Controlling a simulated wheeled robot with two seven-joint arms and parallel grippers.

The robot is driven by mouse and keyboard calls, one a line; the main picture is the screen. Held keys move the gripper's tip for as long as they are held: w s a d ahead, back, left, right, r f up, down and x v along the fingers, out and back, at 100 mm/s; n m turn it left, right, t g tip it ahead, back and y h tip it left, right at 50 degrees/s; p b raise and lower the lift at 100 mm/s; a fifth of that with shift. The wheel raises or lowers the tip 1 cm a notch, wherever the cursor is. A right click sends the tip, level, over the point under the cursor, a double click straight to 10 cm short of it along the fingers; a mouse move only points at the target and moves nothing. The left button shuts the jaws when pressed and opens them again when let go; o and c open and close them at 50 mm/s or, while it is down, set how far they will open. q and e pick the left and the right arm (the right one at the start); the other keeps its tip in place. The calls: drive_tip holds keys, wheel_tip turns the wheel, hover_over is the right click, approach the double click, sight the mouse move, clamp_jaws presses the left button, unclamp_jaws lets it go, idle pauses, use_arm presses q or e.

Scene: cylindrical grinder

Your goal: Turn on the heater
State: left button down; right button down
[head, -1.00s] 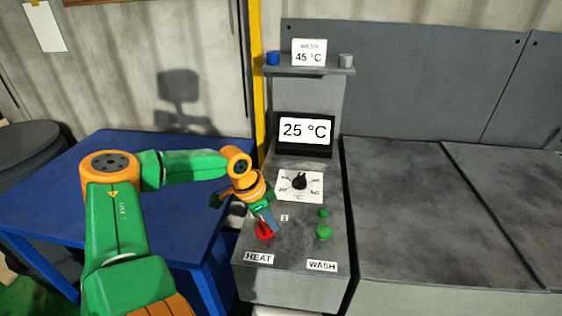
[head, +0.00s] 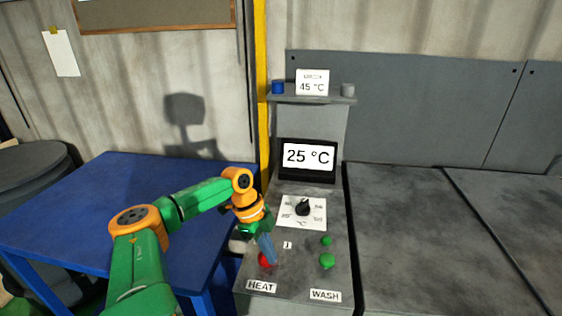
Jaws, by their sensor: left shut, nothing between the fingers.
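The grinder's grey control panel (head: 300,270) stands at the picture's middle. A red switch (head: 264,260) sits above the HEAT label (head: 261,286). My left gripper (head: 268,254) is shut and empty, with its fingertips at the red switch and partly covering it. I cannot tell whether they touch it. A black dial knob (head: 303,208) sits on a white scale above. The display (head: 307,156) reads 25 °C, and a card (head: 312,82) above it reads 45 °C. My right gripper is not in view.
Green buttons (head: 327,261) sit to the right, above the WASH label (head: 325,296). A blue table (head: 110,190) stands left of the panel, under my left arm. A grey machine cover (head: 420,230) is on the right. A yellow post (head: 262,90) rises behind the panel.

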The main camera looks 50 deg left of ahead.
use_arm(q)
drive_tip(key=shift+s+m+g+p, duration=0.1)
drive_tip(key=shift+m+g+p, duration=0.3)
drive_tip(key=shift+m, duration=0.8)
drive_tip(key=shift+s+a+r+m+h+p, duration=0.1)
drive_tip(key=shift+a+m+h+p, duration=0.05)
drive_tip(key=shift+m+h+p, duration=0.3)
drive_tip(key=shift+s+p, duration=0.15)
drive_tip(key=shift+p, duration=0.2)
